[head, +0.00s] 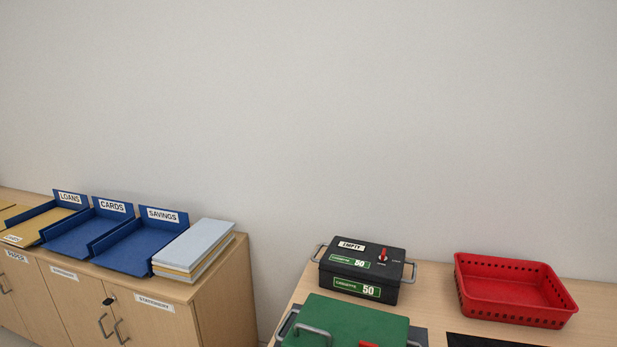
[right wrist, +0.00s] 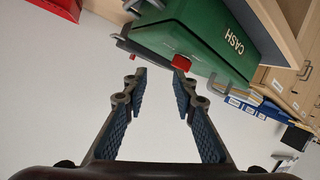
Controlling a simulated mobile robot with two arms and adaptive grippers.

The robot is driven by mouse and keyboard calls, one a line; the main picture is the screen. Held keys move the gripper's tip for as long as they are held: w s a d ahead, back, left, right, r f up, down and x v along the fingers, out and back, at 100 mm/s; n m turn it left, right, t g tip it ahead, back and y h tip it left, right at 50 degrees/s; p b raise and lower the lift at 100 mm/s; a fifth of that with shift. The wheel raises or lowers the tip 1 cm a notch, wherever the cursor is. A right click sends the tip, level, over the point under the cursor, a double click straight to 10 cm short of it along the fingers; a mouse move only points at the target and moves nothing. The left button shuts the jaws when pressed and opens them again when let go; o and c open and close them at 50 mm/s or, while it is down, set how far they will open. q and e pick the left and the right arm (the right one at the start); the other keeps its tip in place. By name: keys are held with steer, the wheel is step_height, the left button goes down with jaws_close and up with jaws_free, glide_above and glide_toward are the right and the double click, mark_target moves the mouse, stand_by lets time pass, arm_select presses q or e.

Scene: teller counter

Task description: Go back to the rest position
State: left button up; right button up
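My right gripper (right wrist: 158,80) shows in the right wrist view with its two fingers apart and nothing between them. A green cash box (right wrist: 190,30) with a red latch (right wrist: 181,63) lies beyond the fingertips, apart from them as far as I can tell. In the head view the green box (head: 345,318) is at the bottom edge, partly cut off. Neither gripper shows in the head view, and my left gripper is in no view.
A black cassette box (head: 362,268) and a red basket (head: 510,290) stand on the right counter (head: 432,290). Blue trays (head: 135,248) and a stack of papers (head: 195,247) sit on the left cabinet (head: 215,300). A gap separates the cabinet and counter.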

steer(key=s+d+f+m+g, duration=0.15)
steer(key=s+f+g, duration=0.35)
steer(key=s+f, duration=0.55)
steer(key=s+d+f+m+g, duration=0.15)
steer(key=s+f+g, duration=0.5)
steer(key=s, duration=0.65)
step_height(320, 180, down, 28)
steer(key=s, duration=0.2)
steer(key=s+d+f+g, duration=0.1)
steer(key=s+d+f, duration=0.2)
steer(key=s+f, duration=1.2)
steer(key=shift+s+d+f+n, duration=0.15)
steer(key=shift+s+n, duration=0.15)
steer(key=shift+s, duration=0.7)
steer(key=shift+g, duration=0.25)
